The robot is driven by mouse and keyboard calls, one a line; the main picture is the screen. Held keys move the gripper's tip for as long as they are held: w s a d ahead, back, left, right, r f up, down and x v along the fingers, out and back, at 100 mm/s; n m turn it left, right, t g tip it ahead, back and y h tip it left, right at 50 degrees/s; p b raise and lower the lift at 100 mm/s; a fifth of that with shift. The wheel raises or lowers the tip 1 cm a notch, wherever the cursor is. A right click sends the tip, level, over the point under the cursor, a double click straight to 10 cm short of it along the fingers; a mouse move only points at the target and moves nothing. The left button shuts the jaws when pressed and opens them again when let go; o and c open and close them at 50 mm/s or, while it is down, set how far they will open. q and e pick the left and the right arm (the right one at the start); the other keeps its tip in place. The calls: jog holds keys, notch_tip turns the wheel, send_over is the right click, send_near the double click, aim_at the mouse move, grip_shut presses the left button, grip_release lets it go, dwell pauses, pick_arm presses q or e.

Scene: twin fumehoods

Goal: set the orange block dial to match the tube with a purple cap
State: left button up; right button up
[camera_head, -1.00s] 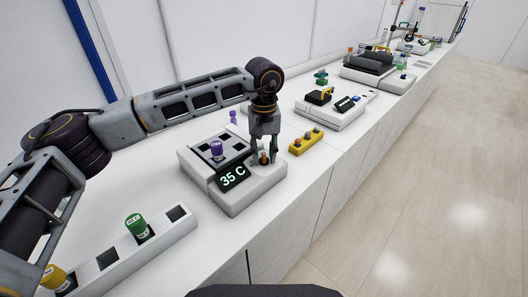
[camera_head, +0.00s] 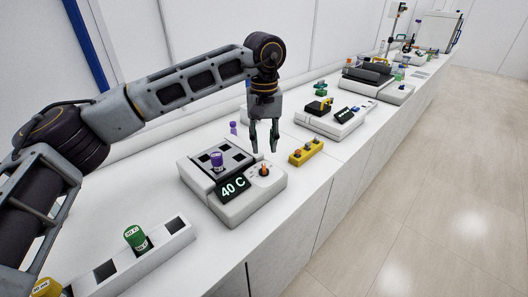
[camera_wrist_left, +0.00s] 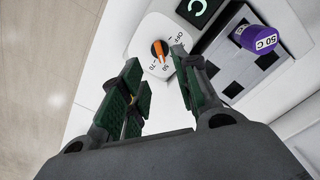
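The orange dial (camera_head: 264,170) sits on the white heating block (camera_head: 232,213), and it also shows in the left wrist view (camera_wrist_left: 159,51) amid markings including OFF, 50 and 70. The block's display (camera_head: 233,188) reads 40 C. The purple-capped tube (camera_head: 217,161) stands in the block's dark grid; in the left wrist view its cap (camera_wrist_left: 262,40) is labelled 50 C. My left gripper (camera_head: 264,150) is open and empty, pointing down just above the dial, its fingers apart from it. My right gripper is out of view.
A white rack (camera_head: 175,243) at the front left holds a green-capped tube (camera_head: 136,237); a yellow-capped tube (camera_head: 46,288) is nearby. A yellow strip with knobs (camera_head: 306,152) lies right of the block. A second device (camera_head: 330,121) stands beyond it.

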pick_arm(q)
jog(key=shift+r, duration=1.95)
